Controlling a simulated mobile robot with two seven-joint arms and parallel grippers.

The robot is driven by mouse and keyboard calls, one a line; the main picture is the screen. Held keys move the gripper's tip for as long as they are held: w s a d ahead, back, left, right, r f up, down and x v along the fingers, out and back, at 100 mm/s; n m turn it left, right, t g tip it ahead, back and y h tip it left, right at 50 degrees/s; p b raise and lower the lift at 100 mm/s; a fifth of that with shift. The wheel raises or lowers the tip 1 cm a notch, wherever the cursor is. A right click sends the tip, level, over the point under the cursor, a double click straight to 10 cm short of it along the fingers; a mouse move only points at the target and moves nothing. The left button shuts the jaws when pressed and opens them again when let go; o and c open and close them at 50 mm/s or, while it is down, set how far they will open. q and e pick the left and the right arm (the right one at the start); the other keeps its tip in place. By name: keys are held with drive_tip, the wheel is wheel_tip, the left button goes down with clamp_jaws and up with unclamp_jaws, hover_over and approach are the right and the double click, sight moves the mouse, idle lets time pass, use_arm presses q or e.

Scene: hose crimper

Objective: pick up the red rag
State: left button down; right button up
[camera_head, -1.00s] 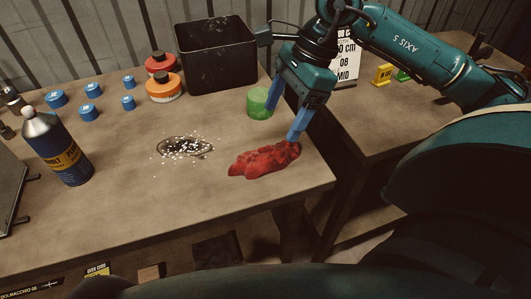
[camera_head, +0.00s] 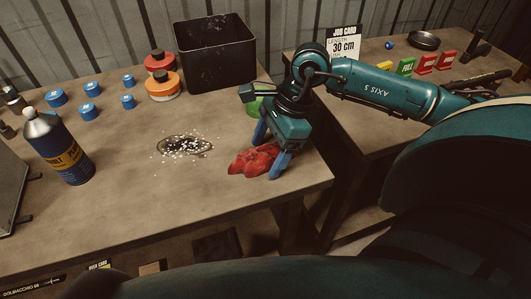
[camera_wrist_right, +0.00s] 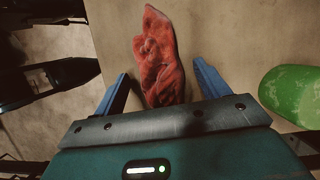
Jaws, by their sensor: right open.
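The red rag (camera_head: 252,160) lies crumpled on the workbench near its front right corner. My right gripper (camera_head: 270,155) is over the rag's right part and hides some of it. Its two blue fingers are apart, one toward the back and one at the rag's right end. In the right wrist view the rag (camera_wrist_right: 158,60) lies lengthwise, with its near end between the open fingers of the gripper (camera_wrist_right: 160,88). The fingers do not grip it. My left gripper is not in view.
A green cylinder (camera_head: 254,106) stands close behind my right gripper and also shows in the right wrist view (camera_wrist_right: 292,92). A black bin (camera_head: 215,58) stands at the back. A dark spill with white granules (camera_head: 184,146) lies left of the rag. A blue bottle (camera_head: 60,150) stands at left.

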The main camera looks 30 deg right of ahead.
sight(268, 146)
drive_tip(key=c, duration=1)
drive_tip(key=shift+r, duration=0.1)
drive_tip(key=shift+c, duration=0.2)
wheel_tip(268, 146, up, 10)
drive_tip(key=shift+f, duration=0.1)
